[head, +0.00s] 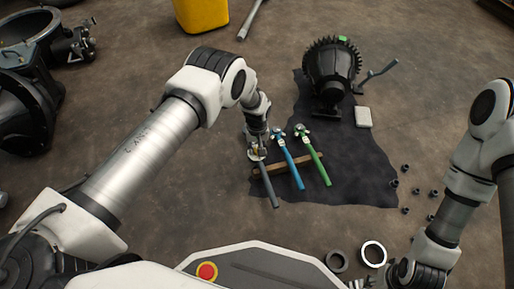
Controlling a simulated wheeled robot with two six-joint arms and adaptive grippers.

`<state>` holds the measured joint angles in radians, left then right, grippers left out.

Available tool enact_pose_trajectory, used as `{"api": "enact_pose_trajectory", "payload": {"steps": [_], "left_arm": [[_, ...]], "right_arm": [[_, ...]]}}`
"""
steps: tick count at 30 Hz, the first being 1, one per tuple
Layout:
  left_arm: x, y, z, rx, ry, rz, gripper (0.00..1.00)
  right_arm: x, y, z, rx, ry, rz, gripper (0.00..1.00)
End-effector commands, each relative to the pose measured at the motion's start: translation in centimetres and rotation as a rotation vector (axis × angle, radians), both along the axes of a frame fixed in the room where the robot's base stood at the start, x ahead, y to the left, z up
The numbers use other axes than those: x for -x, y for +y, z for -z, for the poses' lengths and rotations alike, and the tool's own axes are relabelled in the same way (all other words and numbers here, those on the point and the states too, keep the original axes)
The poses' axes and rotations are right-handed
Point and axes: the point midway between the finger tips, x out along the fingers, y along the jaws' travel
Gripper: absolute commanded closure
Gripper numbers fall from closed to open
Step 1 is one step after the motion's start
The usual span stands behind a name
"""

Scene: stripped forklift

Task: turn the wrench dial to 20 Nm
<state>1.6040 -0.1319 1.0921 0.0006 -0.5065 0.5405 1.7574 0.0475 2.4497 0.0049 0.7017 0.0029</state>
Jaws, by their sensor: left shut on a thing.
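Three wrenches lie side by side across a wooden rest (263,170) on a dark cloth: a grey wrench (269,187), a blue wrench (290,165) and a green wrench (315,160). My left gripper (258,154) reaches down from above and is shut on the head end of the grey wrench, the leftmost one. The gripper covers that end, so the dial and its reading cannot be made out. My right arm comes in from the right and leaves the picture at the bottom; its fingers do not show.
A black gear housing (333,75) stands at the back of the cloth (355,180), with a pale block (363,117) beside it. Several nuts lie to the right. Two rings, one dark and one pale (373,254), lie in front. A yellow bin (202,12) stands behind.

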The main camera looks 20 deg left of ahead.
Motion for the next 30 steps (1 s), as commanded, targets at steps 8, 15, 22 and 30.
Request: {"api": "enact_pose_trajectory", "payload": {"steps": [8, 15, 22, 30], "left_arm": [[0.06, -0.01, 0.1, 0.0, 0.001, -0.145, 1.0], [0.05, -0.01, 0.08, 0.001, 0.001, -0.196, 1.0], [0.05, -0.01, 0.07, 0.001, 0.001, -0.201, 1.0], [0.04, -0.01, 0.06, 0.001, 0.001, -0.201, 0.45]], "right_arm": [[-0.05, -0.01, 0.25, 0.0, -0.001, 0.0, 0.6], [-0.07, -0.01, 0.3, 0.0, -0.002, -0.001, 0.6], [-0.08, 0.0, 0.3, 0.0, -0.002, -0.001, 0.6], [-0.07, 0.0, 0.3, 0.0, -0.002, -0.001, 0.6]]}}
